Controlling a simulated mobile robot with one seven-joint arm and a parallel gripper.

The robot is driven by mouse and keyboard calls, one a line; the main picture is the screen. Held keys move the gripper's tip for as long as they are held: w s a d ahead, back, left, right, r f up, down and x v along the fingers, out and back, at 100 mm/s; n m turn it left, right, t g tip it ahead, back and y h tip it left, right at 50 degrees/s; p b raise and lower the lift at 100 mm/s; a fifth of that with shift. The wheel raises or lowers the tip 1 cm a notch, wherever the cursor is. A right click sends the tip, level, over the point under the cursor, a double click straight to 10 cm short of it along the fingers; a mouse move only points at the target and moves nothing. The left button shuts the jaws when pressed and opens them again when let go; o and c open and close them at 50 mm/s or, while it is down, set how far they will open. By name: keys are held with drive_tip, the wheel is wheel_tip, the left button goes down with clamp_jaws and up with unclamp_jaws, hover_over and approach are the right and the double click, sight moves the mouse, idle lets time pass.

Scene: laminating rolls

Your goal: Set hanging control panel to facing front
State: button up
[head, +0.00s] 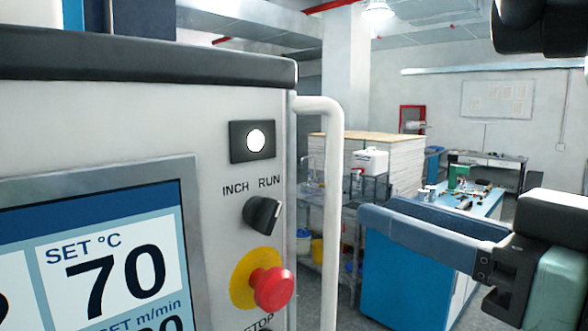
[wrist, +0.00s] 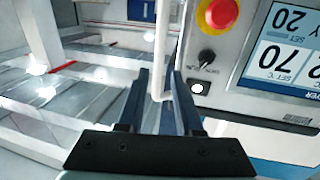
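The hanging control panel (head: 90,110) fills the left of the head view, its screen, knob and red stop button turned toward the camera. It also shows at the upper right of the wrist view (wrist: 240,70). A white tubular handle (head: 331,180) stands along its right edge. My gripper (head: 378,214) comes in from the right, fingers pointing left at the handle, tips a little short of it. In the wrist view, the handle (wrist: 160,50) lines up with the gap between the open fingers (wrist: 160,80). The gripper is open and empty.
A blue workbench (head: 395,275) with small items stands behind my gripper. A rack with a pale stack of sheets (head: 385,150) is behind the handle. Grey floor shows between them. The area around the fingers looks clear except for the handle.

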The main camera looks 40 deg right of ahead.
sight(339, 192)
drive_tip(key=w+p, duration=0.1)
drive_tip(key=w, duration=0.2)
drive_tip(key=w+d+p, duration=0.1)
drive_tip(key=w+p, duration=0.1)
drive_tip(key=w, duration=0.2)
drive_tip(key=w+p, duration=0.1)
drive_tip(key=w, duration=0.3)
drive_tip(key=shift+d, duration=0.2)
drive_tip(key=shift+w+d+f, duration=0.1)
drive_tip(key=shift+w, duration=0.45)
drive_tip(key=shift+s, duration=0.1)
clamp_jaws()
idle(0.3)
